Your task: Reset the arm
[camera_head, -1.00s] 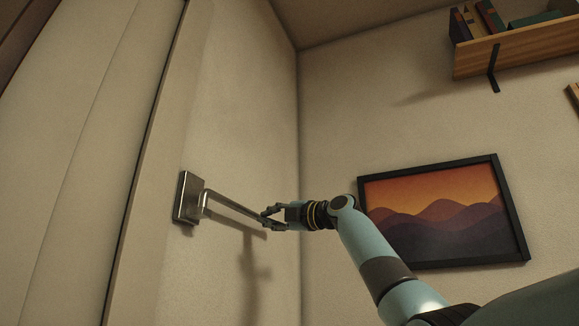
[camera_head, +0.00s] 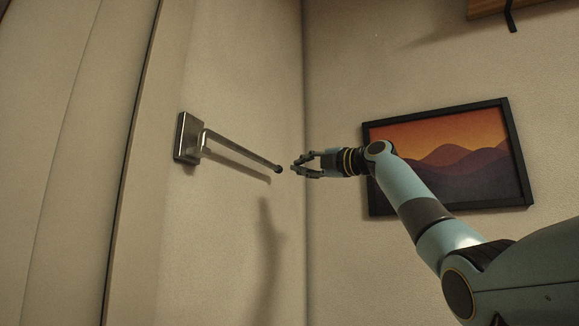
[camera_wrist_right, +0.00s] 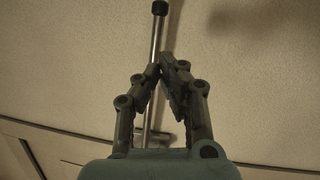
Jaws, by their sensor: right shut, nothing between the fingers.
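My right gripper (camera_head: 296,167) is shut and empty, its fingertips a short gap to the right of the tip of a metal lever handle. The fingers hide part of the bar. My right arm comes in from the lower right. My left gripper is not in view.
A framed mountain picture (camera_head: 450,155) hangs on the right wall behind my arm. A wooden shelf (camera_head: 490,6) with a black bracket is at the top right. A wall corner runs vertically behind the fingertips. The space below the handle is clear.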

